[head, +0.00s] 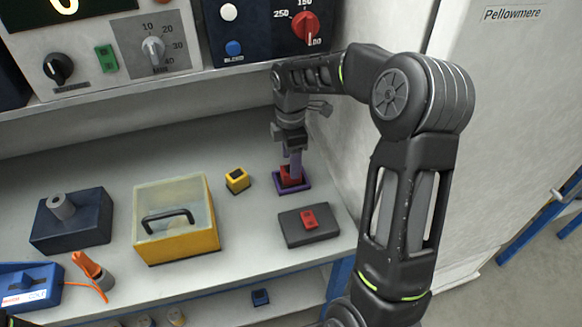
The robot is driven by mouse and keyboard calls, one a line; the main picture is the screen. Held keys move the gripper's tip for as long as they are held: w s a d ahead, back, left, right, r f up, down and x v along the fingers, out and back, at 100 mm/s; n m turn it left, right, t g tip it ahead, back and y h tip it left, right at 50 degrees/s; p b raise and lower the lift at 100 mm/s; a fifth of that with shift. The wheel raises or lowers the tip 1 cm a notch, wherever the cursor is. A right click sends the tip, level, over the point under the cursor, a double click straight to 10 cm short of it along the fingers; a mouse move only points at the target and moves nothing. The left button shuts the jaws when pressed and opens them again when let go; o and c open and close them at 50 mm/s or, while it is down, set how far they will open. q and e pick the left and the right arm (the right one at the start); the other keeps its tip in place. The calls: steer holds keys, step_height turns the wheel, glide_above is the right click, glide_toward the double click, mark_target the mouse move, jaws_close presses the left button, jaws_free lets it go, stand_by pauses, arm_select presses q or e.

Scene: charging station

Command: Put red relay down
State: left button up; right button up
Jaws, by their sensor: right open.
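A red block (290,182), which looks like the red relay, stands in a purple square holder (303,187) on the bench. My right gripper (292,168) points down right over it. Its fingers are open and at the block's upper part, which they partly hide; whether they touch it is too small to tell. My left gripper is out of view.
A yellow box with a clear lid and black handle (178,240) stands left of a small yellow block (237,180). Further left are a dark block with a grey cylinder (72,230), an orange tool (92,268) and a blue device (30,288). Control panels (120,50) overhang the back.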

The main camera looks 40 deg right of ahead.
step_height(320, 180, up, 8)
steer(key=shift+r, duration=0.15)
stand_by(0.9)
